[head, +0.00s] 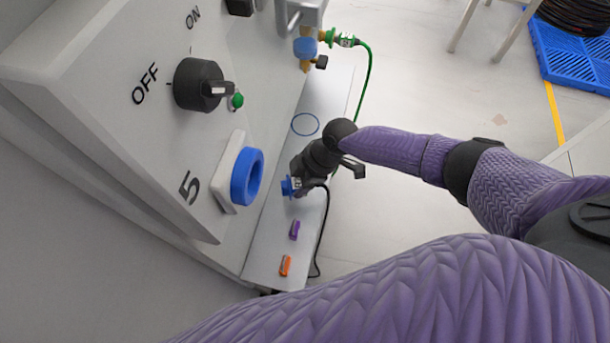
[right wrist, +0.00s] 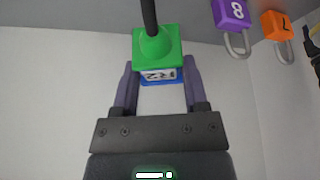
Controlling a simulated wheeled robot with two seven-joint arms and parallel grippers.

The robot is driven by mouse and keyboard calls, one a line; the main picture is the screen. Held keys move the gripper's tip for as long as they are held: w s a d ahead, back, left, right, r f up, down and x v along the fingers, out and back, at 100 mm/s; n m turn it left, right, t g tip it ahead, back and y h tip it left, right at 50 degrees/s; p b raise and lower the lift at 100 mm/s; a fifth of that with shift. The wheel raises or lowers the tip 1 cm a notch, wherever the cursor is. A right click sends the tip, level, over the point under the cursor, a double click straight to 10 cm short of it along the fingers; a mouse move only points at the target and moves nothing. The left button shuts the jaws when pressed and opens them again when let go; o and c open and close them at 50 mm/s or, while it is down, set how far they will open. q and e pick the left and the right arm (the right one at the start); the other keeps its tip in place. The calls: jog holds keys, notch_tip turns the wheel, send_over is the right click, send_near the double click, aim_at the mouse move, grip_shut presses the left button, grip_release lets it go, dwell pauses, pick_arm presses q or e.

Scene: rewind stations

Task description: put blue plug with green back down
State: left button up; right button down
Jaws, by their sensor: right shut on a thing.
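My right gripper (head: 298,184) is low over the narrow grey shelf (head: 262,262) beside the machine panel. It is shut on the blue plug with the green back; the plug's blue part (head: 288,187) shows at the fingertips in the head view. In the right wrist view the green back (right wrist: 158,48) faces the camera, with a black cable rising from it. A white printed label and a strip of blue sit between the two fingers (right wrist: 160,78). I cannot tell whether the plug touches the shelf. A blue circle outline (head: 305,124) is marked on the shelf, empty. My left gripper is not in view.
A purple padlock (head: 294,229) and an orange padlock (head: 285,265) lie on the shelf nearby. The panel has a blue socket ring (head: 247,177) and a black OFF/ON knob (head: 200,85). A green plug (head: 340,40) with a green cable sits higher up. A black cable (head: 325,222) hangs past the shelf edge.

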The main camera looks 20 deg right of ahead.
notch_tip(320, 180, down, 5)
jog(key=shift+r+b, duration=0.1)
jog(key=shift+b, duration=1.05)
jog(key=shift+r, duration=0.15)
jog(key=shift+f, duration=0.25)
jog(key=shift+c, duration=0.5)
grip_release()
jog(key=shift+r, duration=0.1)
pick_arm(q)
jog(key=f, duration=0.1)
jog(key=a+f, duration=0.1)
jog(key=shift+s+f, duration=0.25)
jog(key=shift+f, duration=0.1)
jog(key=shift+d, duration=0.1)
